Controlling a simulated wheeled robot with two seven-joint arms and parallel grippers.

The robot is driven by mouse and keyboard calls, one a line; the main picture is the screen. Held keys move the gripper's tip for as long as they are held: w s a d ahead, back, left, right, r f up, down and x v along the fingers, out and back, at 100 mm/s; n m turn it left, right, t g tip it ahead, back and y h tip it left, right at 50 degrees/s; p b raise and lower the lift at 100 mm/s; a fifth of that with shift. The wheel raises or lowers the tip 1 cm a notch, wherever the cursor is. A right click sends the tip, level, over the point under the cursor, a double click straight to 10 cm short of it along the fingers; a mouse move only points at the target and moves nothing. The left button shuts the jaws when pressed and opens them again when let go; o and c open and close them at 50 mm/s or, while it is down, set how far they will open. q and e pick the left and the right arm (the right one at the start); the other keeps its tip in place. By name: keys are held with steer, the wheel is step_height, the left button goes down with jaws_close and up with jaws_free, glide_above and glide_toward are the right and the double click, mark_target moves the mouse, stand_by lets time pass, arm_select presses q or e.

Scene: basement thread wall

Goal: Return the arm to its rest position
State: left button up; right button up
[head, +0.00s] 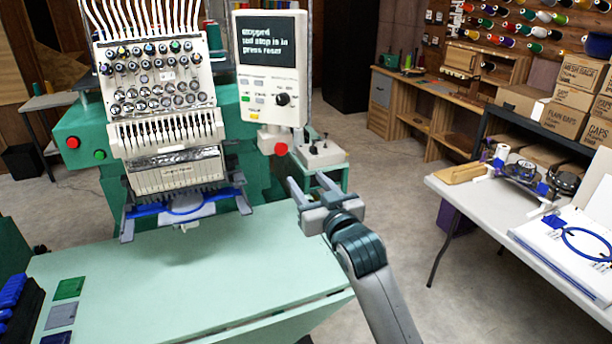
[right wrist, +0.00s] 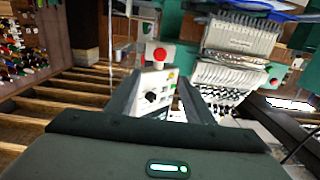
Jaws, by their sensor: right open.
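My right gripper (head: 306,188) is open and empty in the head view. It is raised near the right end of the green machine table, in front of the embroidery machine's control side. Its two fingers also show in the right wrist view (right wrist: 160,92), apart with nothing held between them. The embroidery machine (head: 160,90) stands behind the table, with a blue hoop (head: 186,203) under its needle heads. Its control panel (head: 270,68) has a lit screen with text about being stopped and pressing reset. My left gripper is not in view.
The mint-green table (head: 190,285) is mostly clear, with coloured patches (head: 62,316) at left. A red button (head: 281,149) and small lever box (head: 320,152) sit behind my right gripper. A white table (head: 470,205) with a blue hoop (head: 588,243) stands right. Boxes (head: 575,85) fill a shelf behind.

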steer(key=s+d+f+m+g+h, duration=0.1)
steer(key=s+d+f+g+h, duration=0.3)
steer(key=s+f, duration=0.75)
steer(key=s+d+f+m+g, duration=0.1)
steer(key=s+d+f+g, duration=0.3)
steer(key=s+f, duration=0.8)
steer(key=s+d+f+g+h, duration=0.1)
steer(key=s+d+f+g, duration=0.35)
steer(key=s, duration=0.75)
steer(key=s+d+f+g, duration=0.1)
steer(key=s+d+f, duration=0.4)
steer(key=s+f, duration=0.6)
steer(key=s+f+g, duration=0.2)
steer(key=s+f, duration=0.1)
steer(key=f, duration=2.4)
steer(key=s+d+f, duration=0.2)
steer(key=s+f, duration=1.4)
steer(key=s, duration=0.1)
steer(key=shift+s+d+f+n+g+h, duration=0.25)
steer(key=shift+s+f+n+g+h, duration=0.05)
steer(key=shift+s+n+g, duration=0.1)
